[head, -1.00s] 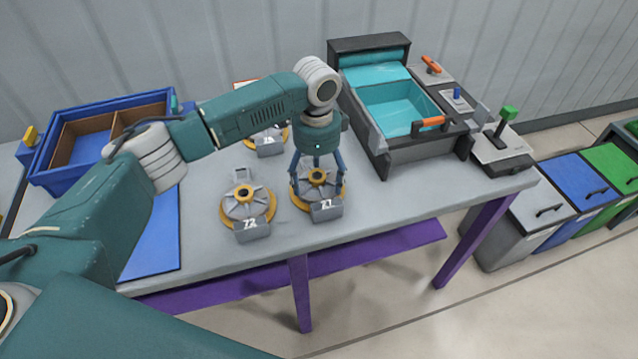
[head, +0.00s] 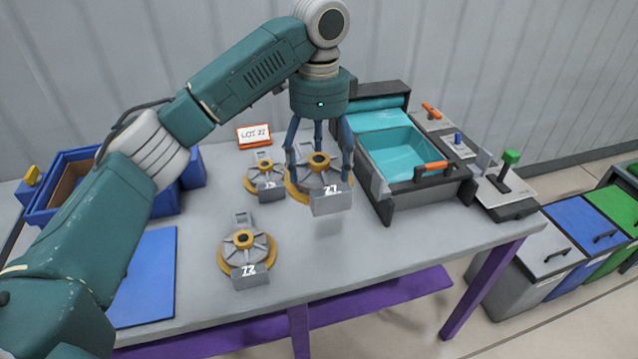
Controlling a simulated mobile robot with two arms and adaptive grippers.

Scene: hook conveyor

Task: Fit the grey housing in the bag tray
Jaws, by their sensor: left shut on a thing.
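My left gripper (head: 320,160) is shut on a grey housing (head: 331,201) with an orange ring and a tag that reads 27. It holds the housing above the table, left of the machine. A second grey housing (head: 247,255), tagged 72, lies on the table nearer the front. A third one (head: 264,172) lies behind it, close beside the held one; its tag is hard to read. The teal bag tray (head: 398,158) is the open basin in the dark-framed machine on the right and looks empty. My right gripper is not in view.
A sign (head: 254,136) reading LOT 27 stands at the back of the table. A blue bin (head: 190,165) and a blue mat (head: 143,278) are at the left. An orange handle (head: 431,167) and a green-knobbed lever (head: 508,168) are at the right. Lidded bins (head: 535,240) stand beyond the table.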

